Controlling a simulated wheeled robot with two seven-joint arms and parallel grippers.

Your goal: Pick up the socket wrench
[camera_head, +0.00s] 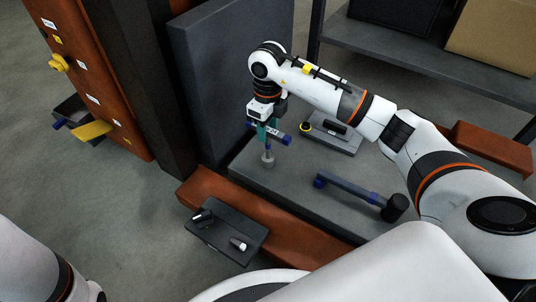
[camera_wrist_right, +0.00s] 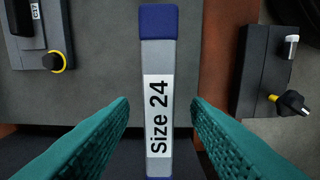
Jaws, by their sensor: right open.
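The socket wrench (camera_head: 268,158) stands on the grey work surface (camera_head: 310,205) under my right gripper. Its handle lies level on top of an upright shaft with a grey socket at the bottom. In the right wrist view, the grey handle (camera_wrist_right: 158,55) has blue ends and a label reading "Size 24". My right gripper (camera_head: 262,131) points down at the handle and is open. In the right wrist view, its teal fingers (camera_wrist_right: 160,105) are on either side of the handle with gaps on both sides. My left gripper is out of view.
A second tool with a blue-ended handle (camera_head: 350,188) and black head lies at right. A grey plate (camera_head: 343,144) with a black device and yellow ring sits behind the wrench. A dark upright panel (camera_head: 225,80) stands at left.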

